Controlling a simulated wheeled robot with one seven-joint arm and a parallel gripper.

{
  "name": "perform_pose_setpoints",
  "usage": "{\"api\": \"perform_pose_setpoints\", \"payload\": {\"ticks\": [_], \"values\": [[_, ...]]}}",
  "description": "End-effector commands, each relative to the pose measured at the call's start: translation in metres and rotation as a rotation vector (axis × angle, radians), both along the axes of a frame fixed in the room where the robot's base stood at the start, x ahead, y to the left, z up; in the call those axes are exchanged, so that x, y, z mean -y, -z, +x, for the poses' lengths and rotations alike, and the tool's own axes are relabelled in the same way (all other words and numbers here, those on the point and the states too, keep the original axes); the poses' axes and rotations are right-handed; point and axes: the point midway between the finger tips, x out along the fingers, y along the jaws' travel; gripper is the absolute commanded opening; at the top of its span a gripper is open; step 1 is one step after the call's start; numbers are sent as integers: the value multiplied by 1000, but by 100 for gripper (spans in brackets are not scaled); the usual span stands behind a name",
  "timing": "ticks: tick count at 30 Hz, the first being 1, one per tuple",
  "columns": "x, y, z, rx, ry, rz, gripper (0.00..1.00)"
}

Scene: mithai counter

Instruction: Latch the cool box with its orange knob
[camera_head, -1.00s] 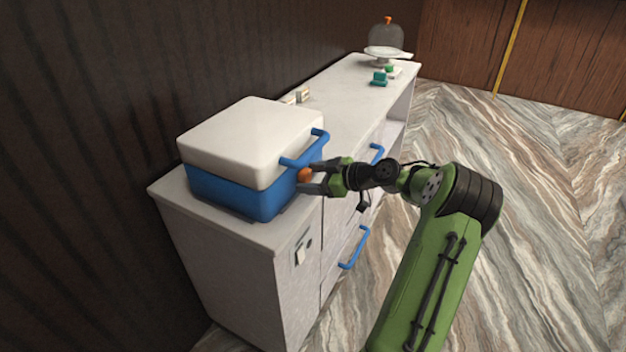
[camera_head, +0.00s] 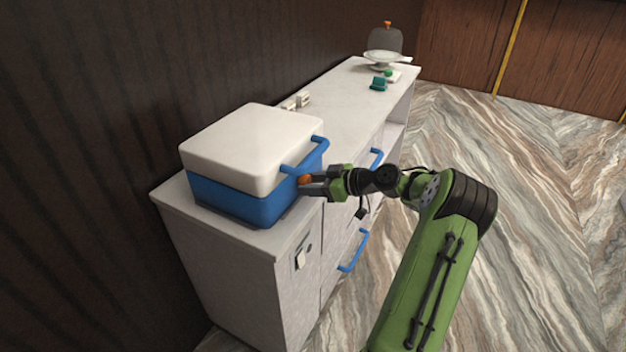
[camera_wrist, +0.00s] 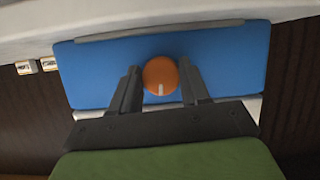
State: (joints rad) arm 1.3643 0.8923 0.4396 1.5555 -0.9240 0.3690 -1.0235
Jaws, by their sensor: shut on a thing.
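The cool box has a blue body (camera_head: 236,203) and a closed white lid (camera_head: 245,148) with a blue handle (camera_head: 307,157) on its front. It stands on the near end of the white counter. The orange knob (camera_head: 304,180) sits on the box's front face, below the handle. In the wrist view the round knob (camera_wrist: 160,75) has a short white mark at its lower edge. My gripper (camera_head: 309,184) is level with the knob, its fingers on either side of it and shut on it. In the wrist view the fingers (camera_wrist: 162,88) flank the knob against the blue face.
The counter top (camera_head: 345,100) runs back from the box. Small white blocks (camera_head: 297,100) lie behind it, and green items (camera_head: 380,82) and a covered dish (camera_head: 384,50) stand at the far end. Blue drawer handles (camera_head: 354,251) stick out in front. A dark wall is behind.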

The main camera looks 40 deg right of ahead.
Motion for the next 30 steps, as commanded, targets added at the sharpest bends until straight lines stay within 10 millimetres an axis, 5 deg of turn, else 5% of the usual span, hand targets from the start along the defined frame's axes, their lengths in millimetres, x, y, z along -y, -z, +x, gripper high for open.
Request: {"api": "perform_pose_setpoints", "payload": {"ticks": [30], "values": [[2,3,0,-318,-3,889,15]]}}
